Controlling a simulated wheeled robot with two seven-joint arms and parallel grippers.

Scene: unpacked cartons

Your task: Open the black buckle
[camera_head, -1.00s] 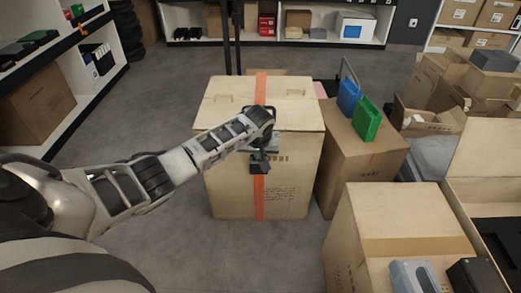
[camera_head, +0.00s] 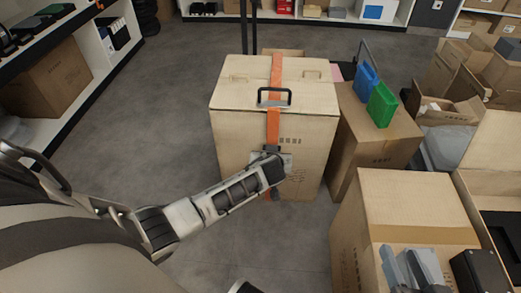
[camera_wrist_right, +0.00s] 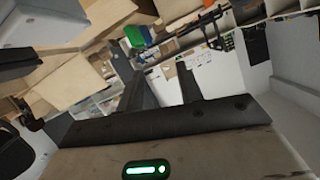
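A tall light-brown case (camera_head: 232,100) stands on the floor with an orange strap (camera_head: 274,128) down its front. A black handle (camera_head: 274,94) stands up on its top edge. The black buckle (camera_head: 271,149) is a small dark piece on the strap, partly hidden.
A carton (camera_head: 380,150) with blue (camera_head: 366,82) and green (camera_head: 382,104) items stands right of the case. Another carton (camera_head: 400,205) is nearer, with grey items and a black box (camera_head: 478,271) by it. The floor (camera_head: 175,110) left of the case is clear.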

